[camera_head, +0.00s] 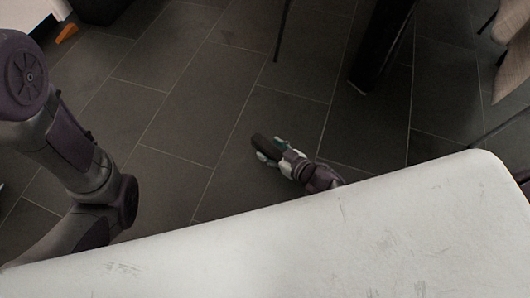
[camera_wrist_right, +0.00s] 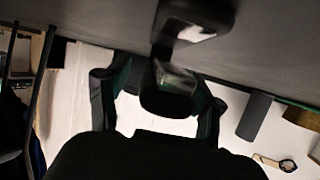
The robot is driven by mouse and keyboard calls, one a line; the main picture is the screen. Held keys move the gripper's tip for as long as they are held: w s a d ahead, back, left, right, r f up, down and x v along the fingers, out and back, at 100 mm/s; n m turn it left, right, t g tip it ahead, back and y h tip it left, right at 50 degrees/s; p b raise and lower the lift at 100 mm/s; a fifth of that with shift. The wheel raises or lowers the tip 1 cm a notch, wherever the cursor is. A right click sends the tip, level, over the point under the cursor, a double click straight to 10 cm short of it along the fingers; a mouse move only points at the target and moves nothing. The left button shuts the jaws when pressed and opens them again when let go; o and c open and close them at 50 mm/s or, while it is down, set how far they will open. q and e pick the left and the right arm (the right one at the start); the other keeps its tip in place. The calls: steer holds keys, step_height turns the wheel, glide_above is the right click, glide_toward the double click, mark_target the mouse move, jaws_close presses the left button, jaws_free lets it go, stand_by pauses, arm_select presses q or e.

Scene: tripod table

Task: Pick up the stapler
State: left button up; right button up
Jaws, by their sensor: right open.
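My right gripper (camera_head: 268,149) shows in the head view beyond the far edge of the white tabletop. Its two fingers are open, one on each side of a dark, elongated object that looks like the stapler (camera_head: 263,142). In the right wrist view, the stapler (camera_wrist_right: 165,102) is black with a shiny grey part and extends up from between the fingers of my right gripper (camera_wrist_right: 157,108). I cannot tell whether the fingers touch it. My left arm comes in at the left of the head view, but its gripper is hidden or outside the picture.
The white tabletop (camera_head: 330,250) fills the lower part of the head view and its visible surface is bare. Dark floor tiles (camera_head: 190,95) lie beyond it. A dark post (camera_head: 383,45) and a beige draped thing (camera_head: 512,55) stand at the upper right.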

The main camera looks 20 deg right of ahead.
steer(key=shift+w+a+f, duration=0.2)
steer(key=shift+w+a, duration=0.05)
steer(key=shift+w, duration=0.25)
steer(key=c, duration=1.2)
jaws_close()
steer(key=shift+r, duration=0.1)
